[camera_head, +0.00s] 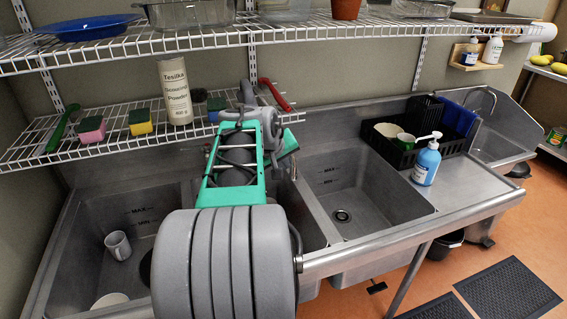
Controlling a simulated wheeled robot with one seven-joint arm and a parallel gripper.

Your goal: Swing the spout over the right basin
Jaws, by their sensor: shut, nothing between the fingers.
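The right basin (365,198) of the large steel sink is empty, with its drain showing. The left basin (150,218) is left of my arm, and the middle part of the sink is mostly hidden behind the arm. A slim bit of metal that looks like the spout (293,170) shows just right of my arm, near the divider left of the right basin; most of it is hidden. My gripper (288,150) is at the far end of the arm by the back wall, close to that metal. It is shut and empty; whether it touches the spout cannot be told.
A grey mug (118,245) lies in the left basin. A blue soap bottle (427,162) and a black dish rack (408,152) stand on the right drainboard. A low wire shelf (110,150) with sponges and a powder can (176,92) crowds the arm; another shelf (340,25) runs above.

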